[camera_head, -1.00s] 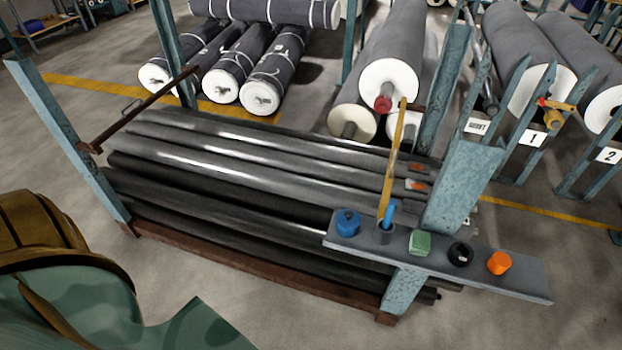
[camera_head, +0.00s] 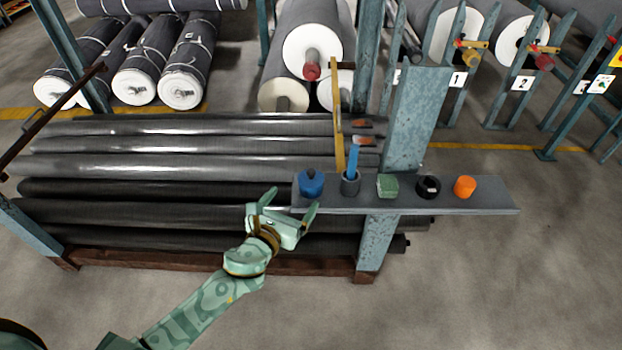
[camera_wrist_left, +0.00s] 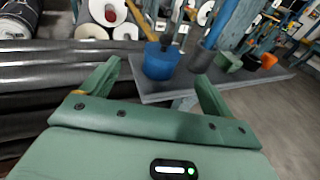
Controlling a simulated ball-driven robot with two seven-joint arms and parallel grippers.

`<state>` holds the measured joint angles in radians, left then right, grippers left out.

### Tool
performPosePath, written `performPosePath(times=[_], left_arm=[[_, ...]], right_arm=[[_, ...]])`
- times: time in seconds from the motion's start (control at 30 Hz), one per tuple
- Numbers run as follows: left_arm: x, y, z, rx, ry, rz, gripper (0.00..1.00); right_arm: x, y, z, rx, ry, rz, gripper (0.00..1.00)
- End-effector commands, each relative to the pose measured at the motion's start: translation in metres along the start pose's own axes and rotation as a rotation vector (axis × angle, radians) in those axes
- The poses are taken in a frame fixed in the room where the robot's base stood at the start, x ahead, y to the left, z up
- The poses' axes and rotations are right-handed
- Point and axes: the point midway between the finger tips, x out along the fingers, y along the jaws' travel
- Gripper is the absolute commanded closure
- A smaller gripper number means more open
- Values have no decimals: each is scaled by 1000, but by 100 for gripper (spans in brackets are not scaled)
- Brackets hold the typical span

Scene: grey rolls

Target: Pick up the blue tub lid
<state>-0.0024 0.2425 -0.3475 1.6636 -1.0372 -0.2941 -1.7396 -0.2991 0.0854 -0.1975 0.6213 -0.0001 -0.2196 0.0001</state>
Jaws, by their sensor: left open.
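The blue tub with its lid (camera_head: 311,184) stands at the left end of a narrow grey shelf (camera_head: 480,198). In the left wrist view the blue tub (camera_wrist_left: 161,63) is beyond the fingertips, between them, with a dark knob on top. My left gripper (camera_head: 290,202) is open and empty, just in front of the shelf's left end and apart from the tub. Its two fingers also show in the left wrist view (camera_wrist_left: 158,82). Where the lid meets the tub is too small to tell. My right gripper is not in view.
Along the shelf stand a grey cup with a blue-handled tool (camera_head: 351,180), a green block (camera_head: 387,186), a black roll (camera_head: 428,187) and an orange piece (camera_head: 464,187). A yellow upright strip (camera_head: 338,125) rises behind the cup. A teal post (camera_head: 410,115) stands behind the shelf. Dark rolls (camera_head: 150,165) lie left.

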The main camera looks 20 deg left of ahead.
Motion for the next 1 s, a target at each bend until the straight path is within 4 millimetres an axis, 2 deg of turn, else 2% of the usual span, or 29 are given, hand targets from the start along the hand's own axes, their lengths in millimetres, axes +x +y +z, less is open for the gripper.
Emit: performPosePath(times=[0.1, 0.33, 0.6, 0.87, 0.9, 1.0], left_arm=[[24, 0, -2, -2, 2, 0, 13], [44, -2, -1, -5, 2, -1, 13], [85, -6, 1, -6, 4, -1, 13], [90, -6, 3, -5, 3, -1, 13], [90, -6, 3, -5, 3, -1, 16], [90, -6, 3, -5, 3, 0, 44]], right_arm=[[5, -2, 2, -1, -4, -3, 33], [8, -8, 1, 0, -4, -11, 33], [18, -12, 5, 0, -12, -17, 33], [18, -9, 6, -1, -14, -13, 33], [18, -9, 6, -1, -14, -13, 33], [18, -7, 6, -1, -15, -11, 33]])
